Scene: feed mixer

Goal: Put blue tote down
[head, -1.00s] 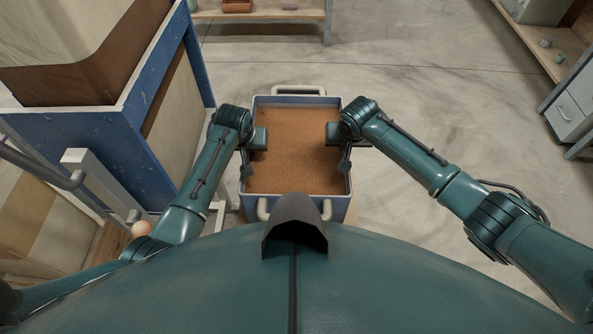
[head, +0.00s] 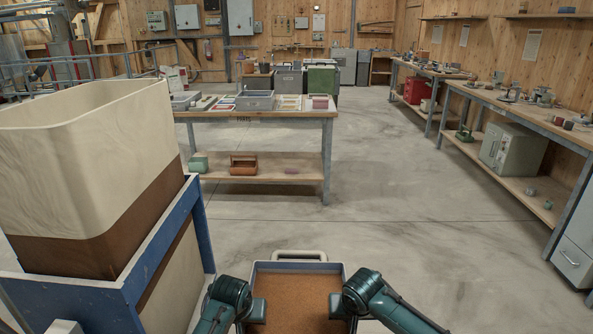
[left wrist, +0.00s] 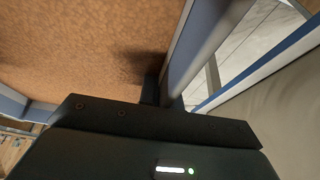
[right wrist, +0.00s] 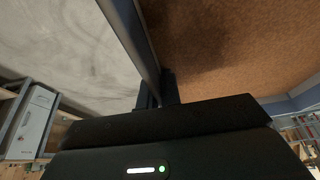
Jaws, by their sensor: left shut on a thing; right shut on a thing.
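The blue tote (head: 298,266) is at the bottom middle of the head view, filled with brown granular feed (head: 295,295). Its far pale handle (head: 299,255) shows; its near end is cut off by the frame. My left gripper (head: 257,311) is shut on the tote's left wall, and the wall also shows between its fingers in the left wrist view (left wrist: 160,92). My right gripper (head: 337,308) is shut on the right wall, also seen in the right wrist view (right wrist: 157,90). What lies under the tote is hidden.
A large cream bin (head: 85,170) in a blue frame (head: 165,250) stands close on the left. A workbench (head: 328,120) with trays is ahead. Long benches (head: 520,110) line the right wall. The concrete floor (head: 400,220) ahead and right is clear.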

